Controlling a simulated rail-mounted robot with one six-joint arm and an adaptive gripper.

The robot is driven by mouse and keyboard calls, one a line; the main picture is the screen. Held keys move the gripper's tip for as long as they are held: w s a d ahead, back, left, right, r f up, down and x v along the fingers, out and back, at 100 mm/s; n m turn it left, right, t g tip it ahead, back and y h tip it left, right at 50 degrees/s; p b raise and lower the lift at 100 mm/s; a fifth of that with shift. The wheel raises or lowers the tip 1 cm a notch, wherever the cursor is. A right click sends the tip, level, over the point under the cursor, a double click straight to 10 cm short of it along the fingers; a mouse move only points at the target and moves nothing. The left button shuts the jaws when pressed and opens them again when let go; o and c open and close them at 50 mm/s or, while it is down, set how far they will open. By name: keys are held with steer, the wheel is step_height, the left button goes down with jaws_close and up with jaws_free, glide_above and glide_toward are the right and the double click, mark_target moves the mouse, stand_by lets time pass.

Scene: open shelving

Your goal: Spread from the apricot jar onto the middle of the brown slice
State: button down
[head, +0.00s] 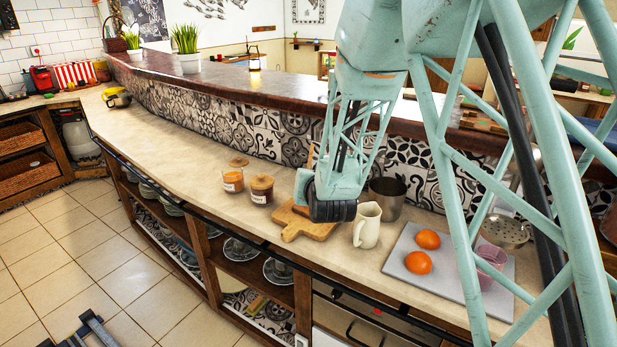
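A glass jar with orange contents and a wooden lid (233,177), which looks like the apricot jar, stands upright on the counter. A similar jar with dark red contents (261,191) stands just right of it. A wooden board with a handle (304,223) lies to the right of the jars, partly hidden behind my arm. I cannot make out the brown slice or any spreading tool. My teal arm comes down over the board, ending in a dark joint. My gripper's fingers do not show.
A cream pitcher (367,225) and a metal cup (387,197) stand right of the board. A grey tray (407,250) holds two oranges (428,240) and a pink cup (490,265). A tiled wall (270,133) backs the counter.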

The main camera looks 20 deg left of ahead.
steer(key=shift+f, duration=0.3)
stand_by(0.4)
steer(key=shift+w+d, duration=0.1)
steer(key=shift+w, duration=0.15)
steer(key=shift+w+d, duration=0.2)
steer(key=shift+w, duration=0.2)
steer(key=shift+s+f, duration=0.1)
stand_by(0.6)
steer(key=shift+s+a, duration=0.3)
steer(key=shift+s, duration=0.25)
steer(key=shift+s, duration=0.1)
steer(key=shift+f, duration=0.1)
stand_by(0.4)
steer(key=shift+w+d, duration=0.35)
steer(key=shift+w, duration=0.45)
